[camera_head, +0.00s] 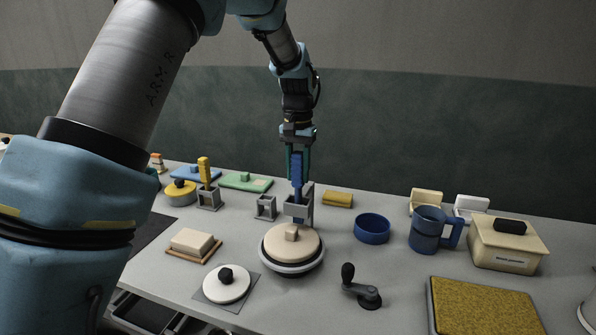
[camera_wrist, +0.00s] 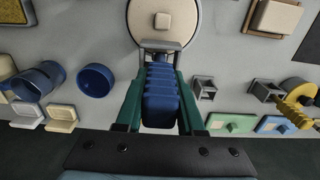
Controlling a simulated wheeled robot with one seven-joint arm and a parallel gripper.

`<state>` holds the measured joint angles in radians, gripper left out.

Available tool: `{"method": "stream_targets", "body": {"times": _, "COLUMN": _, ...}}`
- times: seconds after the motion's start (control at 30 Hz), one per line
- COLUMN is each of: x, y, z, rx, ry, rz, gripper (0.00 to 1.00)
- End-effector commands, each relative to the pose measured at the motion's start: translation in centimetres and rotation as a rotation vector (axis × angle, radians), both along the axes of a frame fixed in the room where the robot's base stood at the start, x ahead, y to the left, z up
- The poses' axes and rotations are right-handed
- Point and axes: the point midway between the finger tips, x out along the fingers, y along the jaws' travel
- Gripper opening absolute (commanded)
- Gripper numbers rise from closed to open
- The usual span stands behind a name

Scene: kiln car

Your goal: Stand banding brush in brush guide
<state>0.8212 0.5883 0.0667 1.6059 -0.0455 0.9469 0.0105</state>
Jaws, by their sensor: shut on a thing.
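The banding brush, blue with a ribbed handle (camera_head: 297,170), is upright in my gripper (camera_head: 298,152). My green fingers are shut on the handle from both sides; the wrist view shows the blue handle (camera_wrist: 161,95) between them. The brush guide, a grey bracket with a taller side plate (camera_head: 305,208), surrounds the lower brush. A bit of blue shows below the guide's front, so the brush appears to reach through it. In the wrist view the guide (camera_wrist: 160,45) is partly hidden by the brush. Whether the tip touches the table cannot be told.
A round beige-topped wheel (camera_head: 292,245) stands just in front of the guide. A small empty grey holder (camera_head: 265,207) is to its left, and a yellow-handled tool stands in another holder (camera_head: 208,200). A blue bowl (camera_head: 372,228) and mug (camera_head: 427,230) are right.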

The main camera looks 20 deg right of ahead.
Motion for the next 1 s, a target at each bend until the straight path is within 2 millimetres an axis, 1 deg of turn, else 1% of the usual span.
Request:
{"method": "stream_targets", "body": {"times": 0.53, "x": 0.01, "y": 0.01, "z": 0.03, "rx": 0.000, "ry": 0.000, "rz": 0.000, "gripper": 0.00}}
{"method": "stream_targets", "body": {"times": 1.0, "x": 0.01, "y": 0.01, "z": -0.49, "rx": 0.000, "ry": 0.000, "rz": 0.000, "gripper": 0.00}}
